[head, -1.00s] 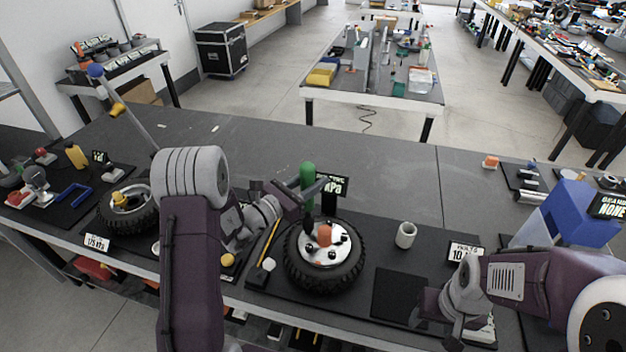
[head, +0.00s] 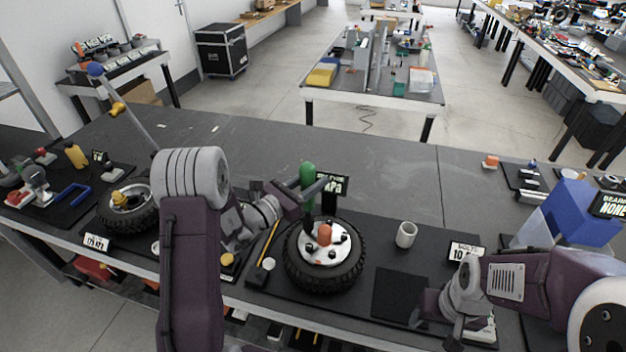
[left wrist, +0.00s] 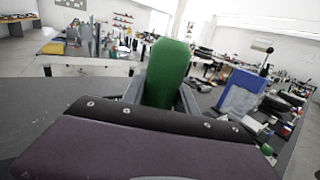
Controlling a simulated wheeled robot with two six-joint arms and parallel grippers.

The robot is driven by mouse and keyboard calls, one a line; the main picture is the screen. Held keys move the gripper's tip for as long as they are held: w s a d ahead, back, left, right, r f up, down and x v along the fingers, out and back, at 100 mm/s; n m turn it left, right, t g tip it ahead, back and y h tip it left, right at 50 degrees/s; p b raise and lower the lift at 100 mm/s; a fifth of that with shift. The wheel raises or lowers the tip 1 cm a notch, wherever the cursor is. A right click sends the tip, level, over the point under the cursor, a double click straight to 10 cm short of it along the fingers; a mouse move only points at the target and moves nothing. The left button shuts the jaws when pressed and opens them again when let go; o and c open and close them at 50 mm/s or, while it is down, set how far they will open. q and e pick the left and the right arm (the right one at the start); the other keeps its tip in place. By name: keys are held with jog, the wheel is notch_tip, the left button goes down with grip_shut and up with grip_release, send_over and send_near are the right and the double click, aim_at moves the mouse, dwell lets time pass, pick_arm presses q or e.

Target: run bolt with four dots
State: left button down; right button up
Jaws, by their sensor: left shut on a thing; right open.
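A wheel (head: 325,272) with a black tyre lies flat on the dark mat. Its silver hub (head: 338,250) carries an orange piece (head: 324,235) at the centre and several dark bolts around it. My left gripper (head: 309,193) is shut on a green-handled tool (head: 308,174), held upright over the far left part of the hub. The green handle (left wrist: 166,75) also fills the middle of the left wrist view. The tool's lower end reaches down to the hub; whether it sits on a bolt, and any dots, are too small to tell. My right gripper (head: 462,325) is open and empty at the lower right.
A white cup (head: 406,235) stands right of the wheel. A black sign (head: 333,186) stands behind it and a bolts label (head: 466,251) to the right. A second wheel (head: 128,208) lies at left. A blue bin (head: 580,212) stands at right.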

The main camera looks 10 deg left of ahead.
aim_at(313, 163)
pick_arm(q)
jog(key=shift+f, duration=0.1)
notch_tip(313, 163, up, 6)
jog(key=p, duration=0.4)
jog(key=shift+f, duration=0.15)
